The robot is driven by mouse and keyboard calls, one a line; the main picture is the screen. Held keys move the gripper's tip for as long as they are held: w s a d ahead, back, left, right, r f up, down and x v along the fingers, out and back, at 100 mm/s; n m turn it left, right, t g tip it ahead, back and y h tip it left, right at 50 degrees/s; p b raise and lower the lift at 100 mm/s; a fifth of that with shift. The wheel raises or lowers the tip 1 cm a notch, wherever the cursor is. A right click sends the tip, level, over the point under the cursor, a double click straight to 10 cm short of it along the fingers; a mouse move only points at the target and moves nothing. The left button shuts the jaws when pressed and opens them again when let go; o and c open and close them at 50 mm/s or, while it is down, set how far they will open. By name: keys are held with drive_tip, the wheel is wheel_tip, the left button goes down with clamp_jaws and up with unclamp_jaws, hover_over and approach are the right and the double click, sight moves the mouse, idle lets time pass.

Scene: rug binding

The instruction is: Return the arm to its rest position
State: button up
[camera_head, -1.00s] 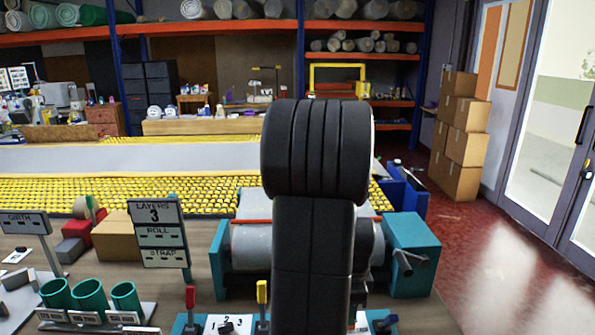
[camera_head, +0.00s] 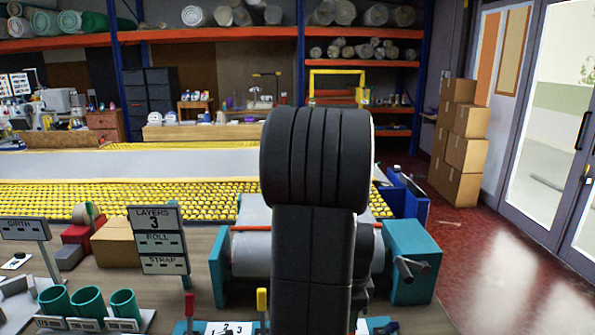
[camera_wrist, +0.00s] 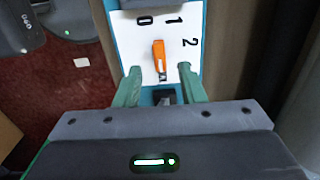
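My arm (camera_head: 315,200) stands upright in the middle of the head view and hides part of the bench behind it. My gripper shows only in the wrist view (camera_wrist: 160,84), where its two green fingers are spread apart with nothing held between them. Beyond the fingertips is a white dial plate (camera_wrist: 133,27) marked 0, 1 and 2 on a teal body. An orange pointer (camera_wrist: 159,54) sits on that plate. I cannot tell how far the fingertips are from it.
A teal-ended roller machine (camera_head: 410,260) stands right behind my arm. A LAYERS sign (camera_head: 158,238), green cups (camera_head: 88,301) and red (camera_head: 189,304) and yellow (camera_head: 261,299) levers stand on the bench. Stacked cartons (camera_head: 465,155) stand at the right; red floor (camera_head: 500,255) is open there.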

wheel_tip(320, 180, down, 4)
drive_tip(key=shift+r, duration=0.15)
drive_tip(key=shift+n, duration=0.3)
drive_tip(key=n, duration=0.4)
drive_tip(key=shift+n+p, duration=0.3)
drive_tip(key=n, duration=0.4)
drive_tip(key=shift+n+p, duration=0.4)
drive_tip(key=n+p, duration=0.1)
drive_tip(key=n, duration=0.3)
drive_tip(key=shift+n, duration=0.3)
drive_tip(key=n+p, duration=0.1)
drive_tip(key=n, duration=0.3)
drive_tip(key=shift+n, duration=0.4)
